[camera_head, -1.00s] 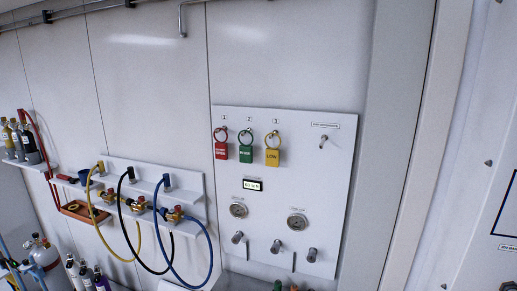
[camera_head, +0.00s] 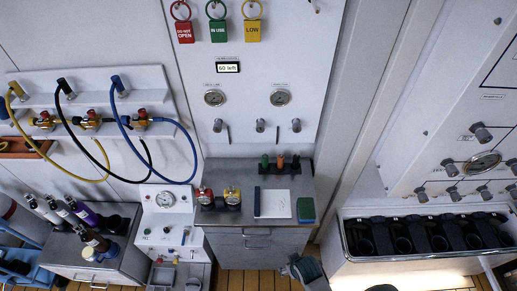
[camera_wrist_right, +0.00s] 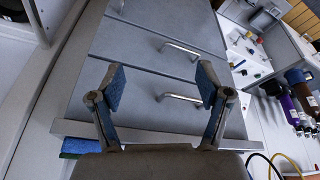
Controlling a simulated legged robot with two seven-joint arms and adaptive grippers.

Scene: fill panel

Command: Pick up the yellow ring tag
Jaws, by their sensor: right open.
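The yellow ring tag (camera_head: 252,30), marked LOW, hangs from a peg at the top of the head view. It is the rightmost of three tags on the white wall panel. The red DO NOT OPEN tag (camera_head: 184,32) and the green IN USE tag (camera_head: 219,30) hang to its left. My right gripper (camera_wrist_right: 162,84) is open and empty in the right wrist view, with its fingers spread in front of grey drawers. No ring tag shows in that view. My left gripper is not in view.
Below the panel stands a grey drawer cabinet (camera_head: 244,244) with gauges, a white sheet (camera_head: 274,204) and a green pad on top. Valve knobs and two gauges stick out from the panel. Hoses (camera_head: 160,152) loop on the left. A bin of black items (camera_head: 425,236) is at right.

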